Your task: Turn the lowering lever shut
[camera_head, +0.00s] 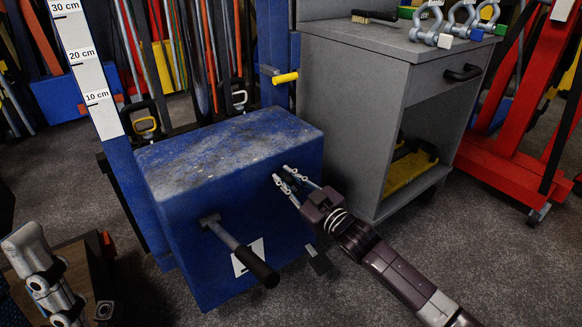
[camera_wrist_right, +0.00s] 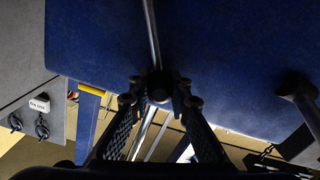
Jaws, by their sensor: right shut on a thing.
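The blue jack housing (camera_head: 235,150) stands on the floor in the middle of the head view. My right gripper (camera_head: 281,174) reaches its front face near the upper right corner. In the wrist view my right gripper (camera_wrist_right: 158,90) is shut, its fingertips on either side of the lowering lever's dark round hub (camera_wrist_right: 160,86). A thin metal rod (camera_wrist_right: 152,30) runs from the hub along the blue surface. In the head view the fingers mostly hide the lever, so its exact angle cannot be told.
A larger lever with a black grip (camera_head: 257,266) sticks out from the housing, left of my right gripper. A grey cabinet (camera_head: 345,110) stands close behind and to the right. A red stand (camera_head: 510,150) is farther right. Carpet is clear in front.

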